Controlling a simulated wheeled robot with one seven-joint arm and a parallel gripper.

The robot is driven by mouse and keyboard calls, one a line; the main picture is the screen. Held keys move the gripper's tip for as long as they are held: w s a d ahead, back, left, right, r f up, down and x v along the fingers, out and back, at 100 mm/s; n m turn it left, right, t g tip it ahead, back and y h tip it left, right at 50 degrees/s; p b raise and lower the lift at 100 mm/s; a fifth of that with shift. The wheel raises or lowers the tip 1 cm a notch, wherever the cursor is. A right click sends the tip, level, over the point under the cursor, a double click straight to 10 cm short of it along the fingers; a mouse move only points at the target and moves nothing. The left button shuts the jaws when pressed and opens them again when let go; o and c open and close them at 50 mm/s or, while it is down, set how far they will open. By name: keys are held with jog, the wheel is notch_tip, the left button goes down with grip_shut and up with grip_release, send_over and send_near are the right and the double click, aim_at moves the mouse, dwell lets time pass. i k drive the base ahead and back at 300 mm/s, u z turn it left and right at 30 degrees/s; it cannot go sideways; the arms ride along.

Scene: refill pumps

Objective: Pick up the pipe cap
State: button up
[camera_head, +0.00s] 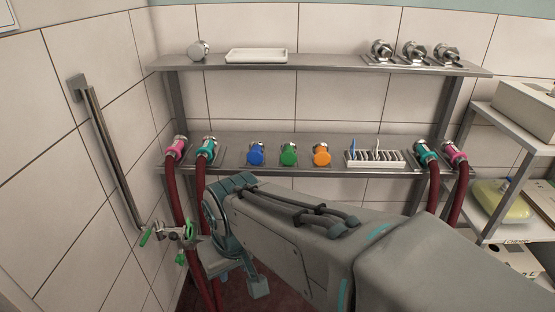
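A silver round metal piece (198,50), which looks like a pipe cap, sits at the left end of the upper shelf, beside a white tray (256,56). Similar silver fittings (414,53) stand on plates at the right end of that shelf. Blue (256,154), green (289,154) and orange (321,154) capped fittings stand in a row on the lower shelf. I cannot tell for sure which piece is the pipe cap. My gripper (164,247) is at the lower left, below the lower shelf and apart from all of these. Its green fingertips are spread, with nothing visible between them.
Dark red hoses with pink (176,149) and teal (207,149) couplings hang at both ends of the lower shelf (230,172). A white rack (375,158) stands on it. A metal rail (113,160) is on the left wall. Side shelves with boxes (525,108) stand at right.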

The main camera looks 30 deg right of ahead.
aim_at(256, 148)
jog(key=u, duration=0.75)
jog(key=k, duration=0.1)
jog(key=z, duration=2)
jog(key=i, duration=1.5)
jog(key=u, duration=0.55)
